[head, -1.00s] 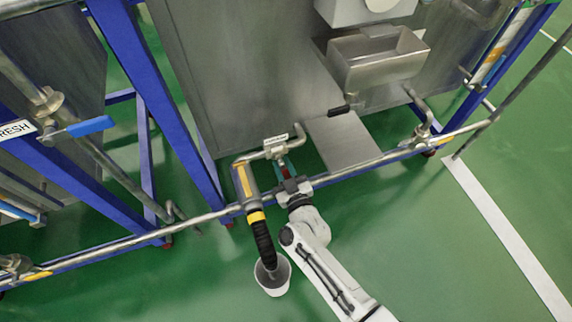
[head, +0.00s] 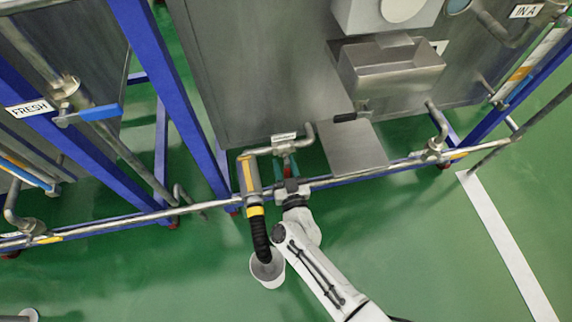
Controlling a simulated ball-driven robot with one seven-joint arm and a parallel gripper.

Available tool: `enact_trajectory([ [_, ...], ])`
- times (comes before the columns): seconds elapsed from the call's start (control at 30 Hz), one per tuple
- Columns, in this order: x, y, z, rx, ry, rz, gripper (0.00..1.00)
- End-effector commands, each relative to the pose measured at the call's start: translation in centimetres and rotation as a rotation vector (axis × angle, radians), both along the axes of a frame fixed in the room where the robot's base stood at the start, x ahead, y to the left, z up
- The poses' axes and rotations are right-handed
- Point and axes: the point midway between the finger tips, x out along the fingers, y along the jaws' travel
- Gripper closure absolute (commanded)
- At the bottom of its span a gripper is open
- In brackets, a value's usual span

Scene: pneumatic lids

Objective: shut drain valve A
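The drain valve (head: 284,149) sits on the pipe below the grey tank, with a small white label above it that is too small to read. A narrow red part, seemingly its handle, points from the valve toward me. My gripper (head: 287,168) reaches the valve from below in the picture. Its teal fingers lie on either side of the red part. I cannot tell whether they touch it. My gripper's body hides the near end of the red part.
A yellow-banded pipe with a black hose (head: 260,232) runs into a white bucket (head: 267,269) left of my arm. A long rail (head: 355,174) crosses below the valve. A blue-handled valve (head: 99,112) marked FRESH is at left. Green floor is open at right.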

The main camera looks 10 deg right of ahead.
Motion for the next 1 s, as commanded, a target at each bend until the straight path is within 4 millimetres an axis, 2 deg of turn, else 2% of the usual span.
enact_trajectory([
  [0.07, 0.0, 0.0, 0.0, -0.001, 0.0, -0.001, 0.53],
  [0.3, -0.1, -0.1, 0.0, -0.002, 0.0, -0.002, 0.53],
  [0.43, -0.9, -0.1, 0.1, -0.002, 0.002, -0.001, 0.53],
  [0.8, -7.6, -0.1, 0.2, -0.001, 0.003, -0.001, 0.53],
  [1.0, -10.1, -0.1, 0.0, -0.002, 0.001, -0.001, 0.53],
])
